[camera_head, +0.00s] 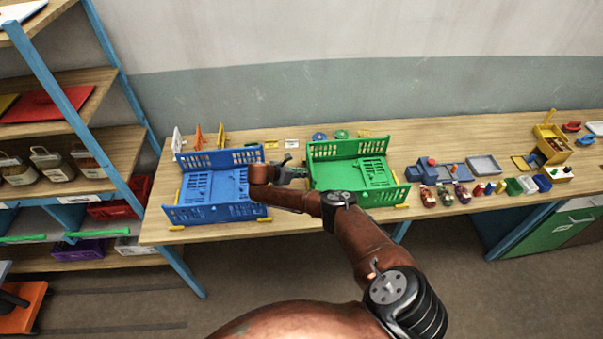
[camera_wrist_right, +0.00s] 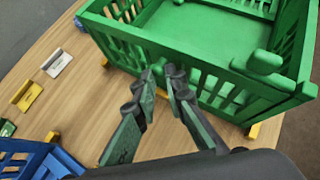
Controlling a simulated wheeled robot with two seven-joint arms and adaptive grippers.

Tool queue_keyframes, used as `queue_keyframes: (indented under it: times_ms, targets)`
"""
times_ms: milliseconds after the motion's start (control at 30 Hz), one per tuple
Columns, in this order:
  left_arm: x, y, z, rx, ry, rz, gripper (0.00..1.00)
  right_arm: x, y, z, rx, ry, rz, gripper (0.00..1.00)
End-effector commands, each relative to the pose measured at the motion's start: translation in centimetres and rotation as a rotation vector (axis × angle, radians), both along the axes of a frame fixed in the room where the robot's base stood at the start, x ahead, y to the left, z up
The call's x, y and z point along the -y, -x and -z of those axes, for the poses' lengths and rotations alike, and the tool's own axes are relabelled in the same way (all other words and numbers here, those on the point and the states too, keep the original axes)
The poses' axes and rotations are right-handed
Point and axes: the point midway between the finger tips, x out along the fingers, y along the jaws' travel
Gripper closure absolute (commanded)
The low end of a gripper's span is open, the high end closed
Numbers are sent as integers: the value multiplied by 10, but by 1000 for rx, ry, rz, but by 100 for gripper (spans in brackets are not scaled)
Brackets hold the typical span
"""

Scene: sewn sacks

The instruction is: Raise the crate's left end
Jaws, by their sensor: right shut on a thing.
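The green crate (camera_head: 352,174) stands on the wooden table, right of the blue crate, and looks about level. It also fills the upper part of the right wrist view (camera_wrist_right: 215,25), with its slatted side towards me. My right gripper (camera_head: 300,173) reaches in between the two crates to the green crate's left end. The exact grip spot is partly hidden by the fingers. My left gripper is not in view.
The blue crate (camera_head: 214,188) stands close on the left, behind my right wrist. Small yellow blocks (camera_head: 402,206) show at the crates' lower edges. Several small boxes and a grey tray (camera_head: 484,165) lie to the right. A shelf rack (camera_head: 96,150) stands at the left.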

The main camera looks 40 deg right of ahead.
Motion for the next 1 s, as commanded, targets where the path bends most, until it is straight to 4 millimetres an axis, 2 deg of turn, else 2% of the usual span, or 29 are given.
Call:
queue_keyframes:
  times_ms: [33,300,333,467,667,767,1000]
  targets:
    - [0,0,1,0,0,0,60,-4,4,13,-9,-19,-3,100]
    - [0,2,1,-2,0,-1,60,-6,3,14,-9,-20,-6,100]
    - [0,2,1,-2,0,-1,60,-6,3,14,-9,-20,-6,88]
    - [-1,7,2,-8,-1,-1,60,-5,3,12,-8,-17,-6,79]
    - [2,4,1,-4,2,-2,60,-4,2,8,-5,-13,-4,79]
    - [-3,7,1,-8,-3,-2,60,-5,1,6,-4,-12,-4,79]
    - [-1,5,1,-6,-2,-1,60,-29,2,-12,-2,-15,-8,79]
